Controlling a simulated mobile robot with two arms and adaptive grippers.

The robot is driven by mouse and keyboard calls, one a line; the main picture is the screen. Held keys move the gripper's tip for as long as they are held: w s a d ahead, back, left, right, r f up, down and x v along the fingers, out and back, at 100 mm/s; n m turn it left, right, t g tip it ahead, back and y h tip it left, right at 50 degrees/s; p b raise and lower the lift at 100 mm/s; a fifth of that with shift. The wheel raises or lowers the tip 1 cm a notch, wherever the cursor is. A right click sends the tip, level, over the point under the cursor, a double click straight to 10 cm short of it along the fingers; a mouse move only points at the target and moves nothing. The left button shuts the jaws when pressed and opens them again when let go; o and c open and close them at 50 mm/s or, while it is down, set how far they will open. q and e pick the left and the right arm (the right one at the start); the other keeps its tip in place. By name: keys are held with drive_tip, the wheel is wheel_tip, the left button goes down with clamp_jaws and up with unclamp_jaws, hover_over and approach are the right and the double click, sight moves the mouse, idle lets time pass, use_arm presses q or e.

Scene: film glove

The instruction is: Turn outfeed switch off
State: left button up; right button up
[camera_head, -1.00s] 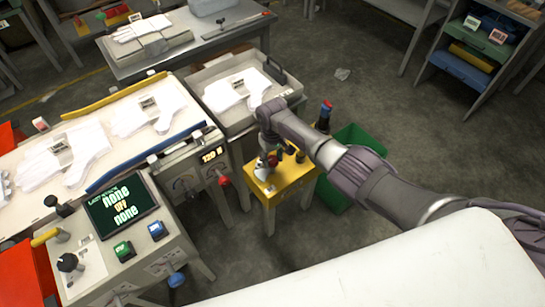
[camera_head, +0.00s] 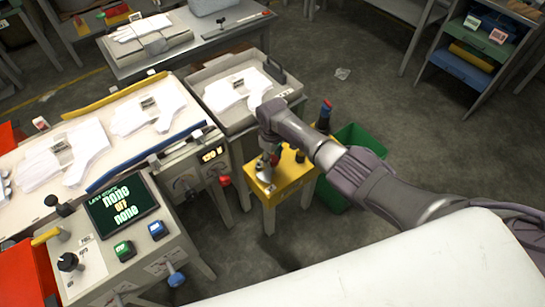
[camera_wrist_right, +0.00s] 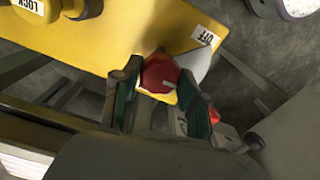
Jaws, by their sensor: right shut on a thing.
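A yellow switch stand (camera_head: 290,183) stands right of the press and belt machine in the head view. In the right wrist view, its yellow top (camera_wrist_right: 110,35) carries a red knob (camera_wrist_right: 160,73) beside a white OFF label (camera_wrist_right: 206,37). My right gripper (camera_wrist_right: 164,88) has its two green-padded fingers on either side of the red knob and is shut on it. In the head view my right gripper (camera_head: 265,165) is low over the stand's left part and hides much of the knob. The knob's pointer direction is hard to tell. My left gripper is not in view.
A control desk with a dark screen (camera_head: 122,205) reading "none OFF none" stands at the lower left. White gloves (camera_head: 148,112) lie on the belt. A tray with gloves (camera_head: 240,92) is behind the stand, a green bin (camera_head: 355,145) beside it. A LOCK label (camera_wrist_right: 28,5) shows nearby.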

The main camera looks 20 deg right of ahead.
drive_tip(key=shift+w, duration=0.1)
drive_tip(key=o, duration=1.1)
drive_tip(key=shift+o, duration=0.2)
wheel_tip(320, 180, up, 12)
